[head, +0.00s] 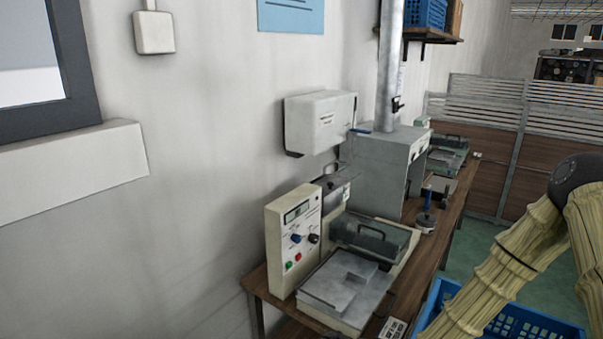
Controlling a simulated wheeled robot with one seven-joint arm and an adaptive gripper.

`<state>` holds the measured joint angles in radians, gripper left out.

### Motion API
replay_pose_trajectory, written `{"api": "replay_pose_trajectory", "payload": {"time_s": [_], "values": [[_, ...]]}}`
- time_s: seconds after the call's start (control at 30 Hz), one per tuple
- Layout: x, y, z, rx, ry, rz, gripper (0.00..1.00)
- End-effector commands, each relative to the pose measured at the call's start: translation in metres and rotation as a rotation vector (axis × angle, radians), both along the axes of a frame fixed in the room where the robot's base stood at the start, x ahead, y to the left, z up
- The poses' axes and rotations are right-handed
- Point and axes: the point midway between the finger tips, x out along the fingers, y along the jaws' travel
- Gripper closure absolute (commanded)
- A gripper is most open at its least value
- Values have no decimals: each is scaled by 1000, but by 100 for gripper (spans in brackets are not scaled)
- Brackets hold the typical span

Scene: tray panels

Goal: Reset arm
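Part of my arm, in a ribbed tan cover with a dark joint, shows at the lower right of the head view. It stands in front of a blue crate. My gripper is outside the picture, so its state does not show. No object held by it can be seen.
A wooden bench (442,240) runs along the wall. It carries a machine with a control panel (294,240), a grey metal box (383,168) and a small jar (426,222). A blue crate (545,327) stands at the lower right. Green floor (490,245) lies open beyond the bench.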

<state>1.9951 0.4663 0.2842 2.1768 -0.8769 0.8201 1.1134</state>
Motion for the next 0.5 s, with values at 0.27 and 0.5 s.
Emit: {"api": "replay_pose_trajectory", "payload": {"time_s": [0.27, 0.5], "values": [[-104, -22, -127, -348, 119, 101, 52], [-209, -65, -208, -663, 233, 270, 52]]}}
